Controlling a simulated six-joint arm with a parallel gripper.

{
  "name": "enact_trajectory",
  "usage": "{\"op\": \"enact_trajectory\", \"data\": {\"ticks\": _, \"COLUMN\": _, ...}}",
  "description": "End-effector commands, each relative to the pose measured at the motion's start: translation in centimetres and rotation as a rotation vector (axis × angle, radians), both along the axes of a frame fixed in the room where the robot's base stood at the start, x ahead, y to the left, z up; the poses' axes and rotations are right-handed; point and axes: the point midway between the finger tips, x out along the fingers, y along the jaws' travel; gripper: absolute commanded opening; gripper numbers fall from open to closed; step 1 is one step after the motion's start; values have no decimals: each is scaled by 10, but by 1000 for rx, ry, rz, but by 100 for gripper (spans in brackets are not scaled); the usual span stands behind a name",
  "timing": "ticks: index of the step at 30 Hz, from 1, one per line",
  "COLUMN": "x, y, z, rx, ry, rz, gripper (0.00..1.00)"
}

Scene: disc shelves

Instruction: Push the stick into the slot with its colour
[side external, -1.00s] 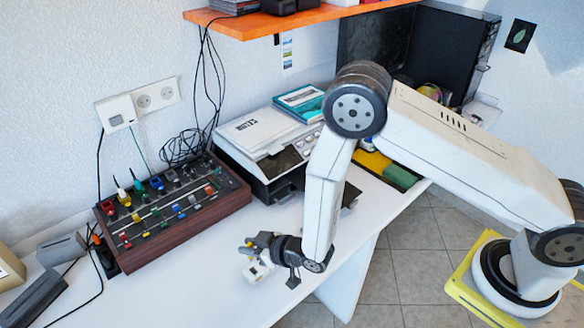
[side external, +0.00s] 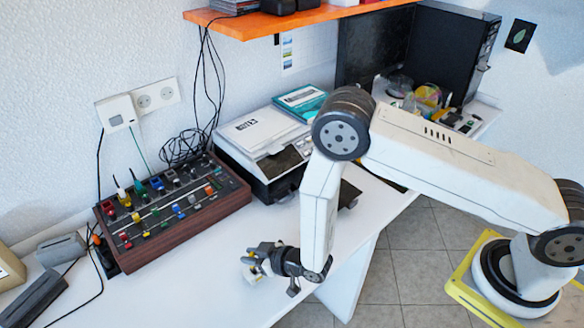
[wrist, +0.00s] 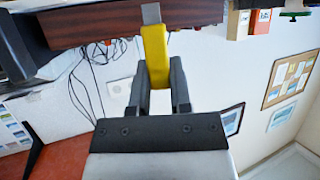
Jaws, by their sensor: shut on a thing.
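My gripper (wrist: 157,82) is shut on a yellow stick (wrist: 155,50) with a grey tip, seen in the wrist view. The tip points away from the fingers, and in that picture it overlaps the brown wooden side of the slot box (wrist: 100,25). In the side view my gripper (side external: 258,262) is low over the white desk, to the right of the slot box (side external: 185,235) and apart from it. The box has a dark top with several coloured pieces in rows. The held stick is too small to make out clearly in the side view.
A printer (side external: 268,145) with papers stands behind the box to the right. Black cables (side external: 185,147) hang at the wall. Grey devices (side external: 38,298) lie on the desk at the left. The white desk (side external: 205,285) in front of the box is clear.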

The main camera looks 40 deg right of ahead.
Motion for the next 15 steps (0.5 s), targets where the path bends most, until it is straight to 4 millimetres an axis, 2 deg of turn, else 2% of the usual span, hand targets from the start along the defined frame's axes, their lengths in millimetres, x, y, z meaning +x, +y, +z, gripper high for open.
{"op": "enact_trajectory", "data": {"ticks": 14, "x": 0, "y": 0, "z": -8, "rx": 0, "ry": -1, "rz": 0, "gripper": 0}}
{"op": "enact_trajectory", "data": {"ticks": 15, "x": 0, "y": 0, "z": -8, "rx": 0, "ry": -1, "rz": 0, "gripper": 31}}
